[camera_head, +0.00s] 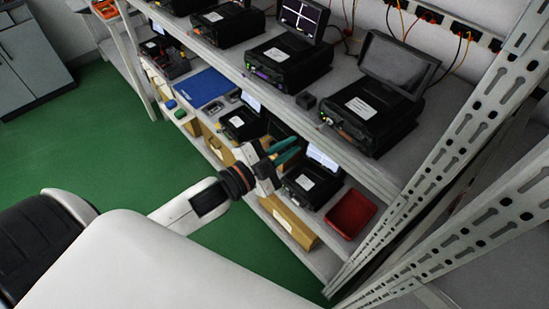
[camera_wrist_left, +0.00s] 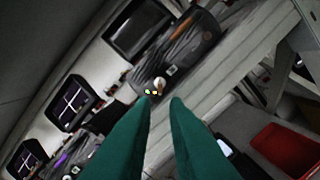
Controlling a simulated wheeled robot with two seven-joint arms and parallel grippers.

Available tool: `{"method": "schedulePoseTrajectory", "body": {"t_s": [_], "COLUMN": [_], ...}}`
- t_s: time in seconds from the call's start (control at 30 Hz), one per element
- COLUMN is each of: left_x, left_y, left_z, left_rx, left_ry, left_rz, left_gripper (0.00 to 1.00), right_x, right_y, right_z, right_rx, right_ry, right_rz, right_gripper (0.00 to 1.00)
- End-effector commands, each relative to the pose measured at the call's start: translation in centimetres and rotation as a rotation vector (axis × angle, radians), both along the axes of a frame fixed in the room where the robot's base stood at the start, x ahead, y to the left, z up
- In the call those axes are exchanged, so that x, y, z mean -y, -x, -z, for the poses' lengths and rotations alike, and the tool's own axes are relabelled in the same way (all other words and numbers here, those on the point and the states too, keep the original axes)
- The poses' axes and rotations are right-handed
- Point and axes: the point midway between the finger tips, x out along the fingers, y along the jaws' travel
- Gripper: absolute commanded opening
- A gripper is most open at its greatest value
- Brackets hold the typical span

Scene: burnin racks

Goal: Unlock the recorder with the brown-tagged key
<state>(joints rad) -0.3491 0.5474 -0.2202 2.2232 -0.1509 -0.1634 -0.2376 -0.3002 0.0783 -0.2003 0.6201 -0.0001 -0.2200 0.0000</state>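A black recorder (camera_head: 370,115) with a raised dark screen (camera_head: 397,65) stands at the right end of the upper shelf. Small light and yellow spots (camera_head: 325,119) show at its front left corner. In the left wrist view the recorder (camera_wrist_left: 185,50) lies ahead, with a pale round part (camera_wrist_left: 159,84) and lit yellow dots on its front. I cannot make out a key or a brown tag. My left gripper (camera_head: 299,147) is in front of and below the upper shelf edge. Its teal fingers (camera_wrist_left: 162,99) are apart, with nothing visible between them. My right gripper is not in view.
More recorders (camera_head: 290,65) stand along the upper shelf to the left. The lower shelf holds smaller devices, a red tray (camera_head: 351,212), a blue panel (camera_head: 203,88) and cardboard boxes (camera_head: 290,222). Perforated metal uprights (camera_head: 440,165) stand at the right. Green floor is clear on the left.

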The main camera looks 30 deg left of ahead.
Motion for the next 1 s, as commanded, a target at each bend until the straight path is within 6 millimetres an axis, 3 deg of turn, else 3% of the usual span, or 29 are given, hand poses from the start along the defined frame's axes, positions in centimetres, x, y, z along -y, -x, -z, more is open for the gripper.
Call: {"method": "schedulePoseTrajectory", "body": {"t_s": [0.1,0.3,0.9,1.0], "left_x": [-0.7,-1.4,-1.5,-1.7], "left_y": [1.8,3.3,3.6,3.4], "left_z": [0.3,0.0,-0.1,0.7], "left_rx": [-0.002,0.001,0.002,-0.012], "left_ry": [-0.002,-0.001,0.000,0.001], "left_rz": [0.001,0.001,0.001,-0.008], "left_gripper": [0.14,0.14,0.14,0.14], "right_x": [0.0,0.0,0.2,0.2], "right_y": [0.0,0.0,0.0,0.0], "right_z": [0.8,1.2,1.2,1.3], "right_rx": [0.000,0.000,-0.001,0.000], "right_ry": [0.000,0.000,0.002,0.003], "right_rz": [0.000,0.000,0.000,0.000], "right_gripper": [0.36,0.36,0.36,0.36]}}
